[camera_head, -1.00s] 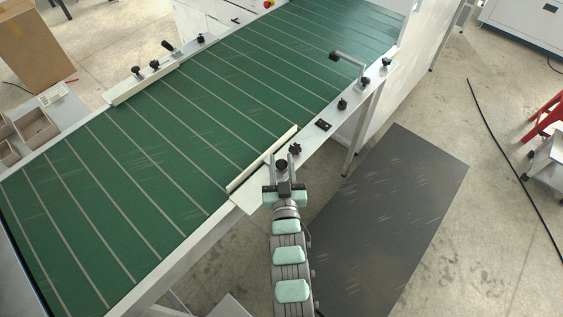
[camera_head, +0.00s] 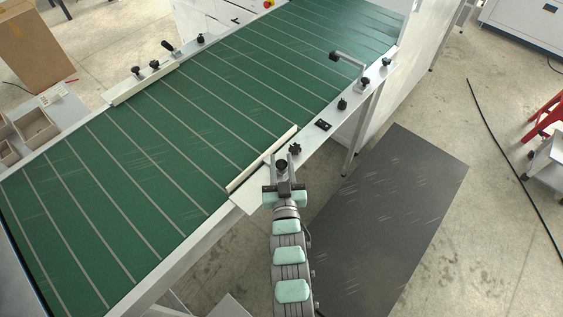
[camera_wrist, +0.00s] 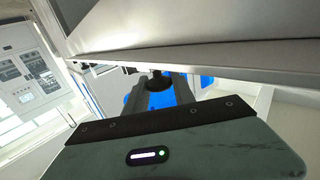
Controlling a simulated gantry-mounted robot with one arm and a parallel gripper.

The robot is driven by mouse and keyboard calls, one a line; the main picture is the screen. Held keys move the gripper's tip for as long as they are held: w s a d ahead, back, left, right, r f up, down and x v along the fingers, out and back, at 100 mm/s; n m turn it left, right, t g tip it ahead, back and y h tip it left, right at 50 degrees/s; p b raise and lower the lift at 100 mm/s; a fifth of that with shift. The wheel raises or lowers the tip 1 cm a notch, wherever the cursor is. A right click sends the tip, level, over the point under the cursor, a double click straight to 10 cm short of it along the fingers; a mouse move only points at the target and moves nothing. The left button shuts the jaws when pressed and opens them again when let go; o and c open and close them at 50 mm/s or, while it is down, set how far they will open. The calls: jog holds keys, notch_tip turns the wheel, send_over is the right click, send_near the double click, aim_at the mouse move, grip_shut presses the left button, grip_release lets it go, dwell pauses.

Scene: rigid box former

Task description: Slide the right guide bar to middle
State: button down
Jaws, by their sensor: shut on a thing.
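The right guide bar (camera_head: 262,160) is a pale strip along the right edge of the green conveyor belt (camera_head: 150,160). Black knobs sit on the white side plate beside it. My gripper (camera_head: 282,166) is at this side plate and shut on the black knob (camera_head: 281,164) nearest to it, outside the bar. In the wrist view a dark knob (camera_wrist: 160,76) shows between the fingers, under a grey metal edge. The fingers hide part of the knob.
A second knob (camera_head: 295,149) and a crank handle (camera_head: 347,62) stand further up the same side. The left guide bar (camera_head: 147,82) lies along the opposite edge. A dark mat (camera_head: 395,215) covers the floor at right. The belt is empty.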

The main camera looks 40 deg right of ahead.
dwell(0.4)
jog(key=shift+w, duration=0.3)
jog(key=w+b, duration=0.1)
jog(key=w, duration=0.1)
jog(key=shift+w+a+r, duration=0.1)
jog(key=shift+w, duration=0.2)
jog(key=shift+s, duration=0.15)
jog(key=c, duration=1)
grip_release()
jog(key=shift+c, duration=0.2)
jog(key=v, duration=1)
jog(key=shift+s+a, duration=0.25)
